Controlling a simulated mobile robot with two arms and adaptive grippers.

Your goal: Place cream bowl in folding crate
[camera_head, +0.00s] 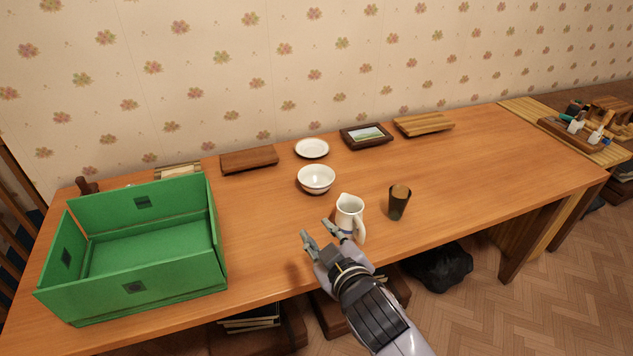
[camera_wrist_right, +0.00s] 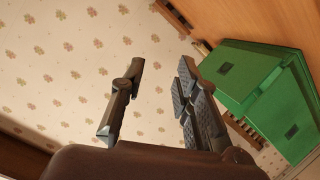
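The cream bowl (camera_head: 316,178) stands upright on the wooden table near its middle, in front of a white plate. The green folding crate (camera_head: 150,280) stands open on the left part of the table, and its visible floor is bare. The crate also shows at the right of the right wrist view (camera_wrist_right: 242,75). My right gripper (camera_head: 322,235) is over the table's front edge, open and empty, nearer the front than the bowl and just left of a white pitcher. Its two spread fingers show in the right wrist view (camera_wrist_right: 158,100). My left gripper is not in view.
The white pitcher (camera_head: 349,216) stands between my right gripper and a dark cup (camera_head: 398,202). A white plate (camera_head: 312,148), brown board (camera_head: 248,160), picture frame (camera_head: 366,136) and wooden board (camera_head: 424,125) lie along the back. The table between crate and bowl is clear.

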